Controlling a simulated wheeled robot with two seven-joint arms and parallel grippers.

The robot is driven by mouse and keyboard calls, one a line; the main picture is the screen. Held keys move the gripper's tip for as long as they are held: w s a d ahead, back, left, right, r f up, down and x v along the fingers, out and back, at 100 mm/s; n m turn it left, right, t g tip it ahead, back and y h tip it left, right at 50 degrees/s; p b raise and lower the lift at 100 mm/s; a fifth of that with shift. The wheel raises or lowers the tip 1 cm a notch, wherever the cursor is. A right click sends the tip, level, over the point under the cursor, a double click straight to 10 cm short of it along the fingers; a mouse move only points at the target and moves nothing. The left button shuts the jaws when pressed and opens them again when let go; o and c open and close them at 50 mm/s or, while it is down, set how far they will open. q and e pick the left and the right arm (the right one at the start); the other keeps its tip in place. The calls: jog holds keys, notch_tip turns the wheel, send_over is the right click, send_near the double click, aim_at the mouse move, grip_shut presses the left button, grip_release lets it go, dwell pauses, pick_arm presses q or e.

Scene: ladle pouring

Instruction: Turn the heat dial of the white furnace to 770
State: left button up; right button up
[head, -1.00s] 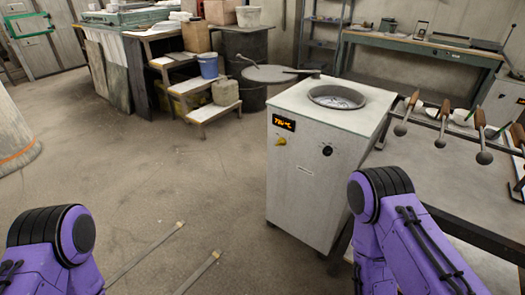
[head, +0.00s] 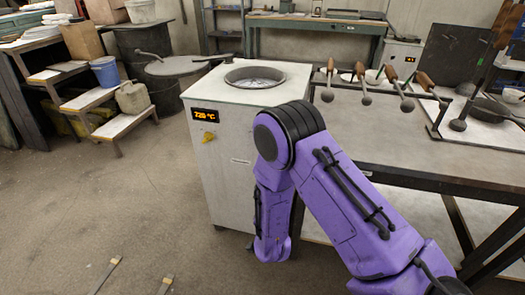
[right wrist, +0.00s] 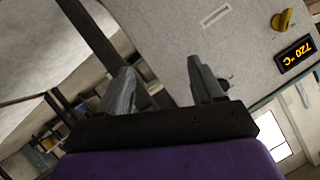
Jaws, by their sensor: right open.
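The white furnace (head: 228,160) stands in the middle of the head view, with its front partly covered by my right arm. Its orange display (head: 205,115) reads about 720 °C; it also shows upside down in the right wrist view (right wrist: 295,54). A yellow knob (head: 208,137) sits below the display and shows in the right wrist view (right wrist: 283,20). The black dial is hidden by my arm in the head view. A small dark shape beside the right-hand finger in the wrist view may be it. My right gripper (right wrist: 163,84) is open and empty before the furnace front. My left gripper is out of view.
A metal table (head: 400,130) with hanging ladles (head: 406,103) stands right of the furnace, close to my right arm. A stepped stand (head: 105,125) with a blue bucket (head: 105,72) is at the left.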

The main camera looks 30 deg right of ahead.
jog(key=w+d+r+m+t+h+b, duration=0.25)
jog(key=w+r+m+h, duration=0.35)
jog(key=w+r, duration=0.65)
jog(key=w+d+y, duration=0.1)
jog(key=w+d, duration=0.5)
jog(key=w, duration=0.1)
jog(key=shift+w+d+f+m, duration=0.2)
jog(key=shift+w+m, duration=0.1)
jog(key=shift+m, duration=0.1)
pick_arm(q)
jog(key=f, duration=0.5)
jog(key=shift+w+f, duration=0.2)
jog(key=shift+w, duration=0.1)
pick_arm(e)
jog(key=c, duration=1.1)
